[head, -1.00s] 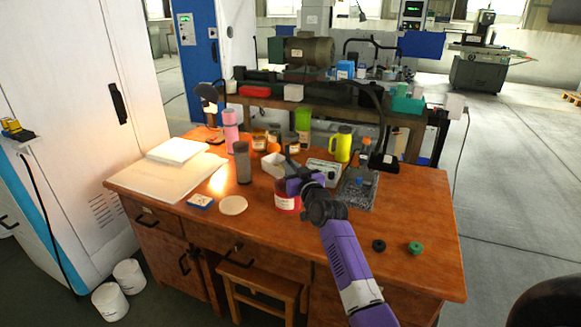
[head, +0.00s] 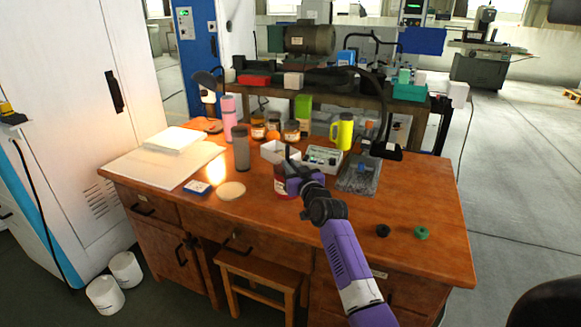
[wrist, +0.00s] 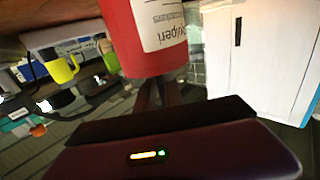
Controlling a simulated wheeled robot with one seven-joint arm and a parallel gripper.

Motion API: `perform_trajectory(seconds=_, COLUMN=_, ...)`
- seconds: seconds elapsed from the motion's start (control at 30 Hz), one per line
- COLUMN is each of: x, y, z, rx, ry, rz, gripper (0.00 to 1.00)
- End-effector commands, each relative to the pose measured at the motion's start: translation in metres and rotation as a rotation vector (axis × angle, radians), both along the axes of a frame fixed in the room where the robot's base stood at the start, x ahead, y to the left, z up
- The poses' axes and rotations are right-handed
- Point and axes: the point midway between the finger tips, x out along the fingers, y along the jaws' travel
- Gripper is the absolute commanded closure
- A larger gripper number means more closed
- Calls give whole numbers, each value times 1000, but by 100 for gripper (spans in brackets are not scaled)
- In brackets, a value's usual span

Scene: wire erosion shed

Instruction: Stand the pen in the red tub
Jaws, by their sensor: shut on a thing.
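The red tub (head: 281,184) with a white label stands near the middle of the wooden desk. It fills the top centre of the wrist view (wrist: 128,38), which looks upside down. My gripper (head: 289,160) is at the tub's right side and top in the head view. In the wrist view its dark fingers (wrist: 158,92) meet the tub's rim edge, and their tips are hidden by the tub. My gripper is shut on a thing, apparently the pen. The pen itself cannot be made out clearly in either view.
A white open box (head: 268,153), a parts tray (head: 322,159), a yellow mug (head: 342,131) and a grey bottle (head: 241,150) stand close behind the tub. A pale disc (head: 231,191) lies left. The desk's front right is mostly clear except two small rings (head: 383,231).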

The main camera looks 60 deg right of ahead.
Motion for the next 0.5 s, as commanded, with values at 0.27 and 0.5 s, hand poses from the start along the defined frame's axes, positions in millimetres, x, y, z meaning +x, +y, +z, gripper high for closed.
perform_trajectory(seconds=0.27, x=0, y=0, z=0, rx=-1, ry=-1, rz=0, gripper=82)
perform_trajectory(seconds=0.5, x=0, y=0, z=0, rx=0, ry=0, rz=0, gripper=62)
